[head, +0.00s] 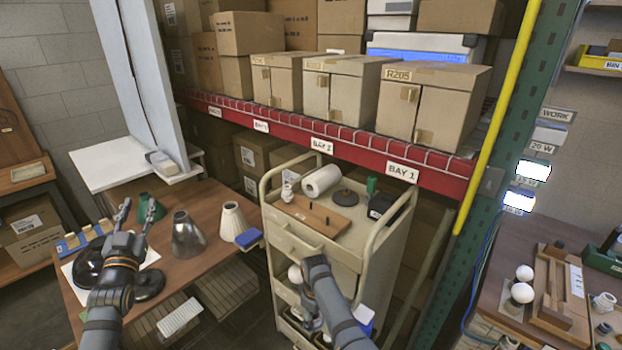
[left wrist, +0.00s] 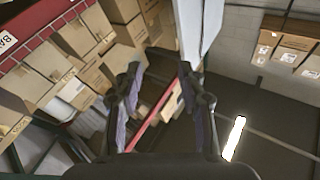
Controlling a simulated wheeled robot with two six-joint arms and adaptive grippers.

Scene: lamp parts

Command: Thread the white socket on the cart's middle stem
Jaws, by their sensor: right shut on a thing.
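The beige cart (head: 303,240) stands in the middle of the head view. On its top lies a brown wooden board (head: 312,216) with small dark stems. A small white piece, which looks like a white socket (head: 287,192), is at the board's left end; I cannot tell whether it is on a stem. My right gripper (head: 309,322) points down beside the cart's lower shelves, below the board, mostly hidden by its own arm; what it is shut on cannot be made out. My left gripper (head: 137,208) is open and empty above the left table; its fingers (left wrist: 163,95) are apart in the left wrist view.
A white roll (head: 321,181), a dark disc (head: 345,198) and a black box (head: 381,206) share the cart top. The left table (head: 185,267) holds lamp shades (head: 188,236). A curved rail (head: 388,222) bounds the cart's right side.

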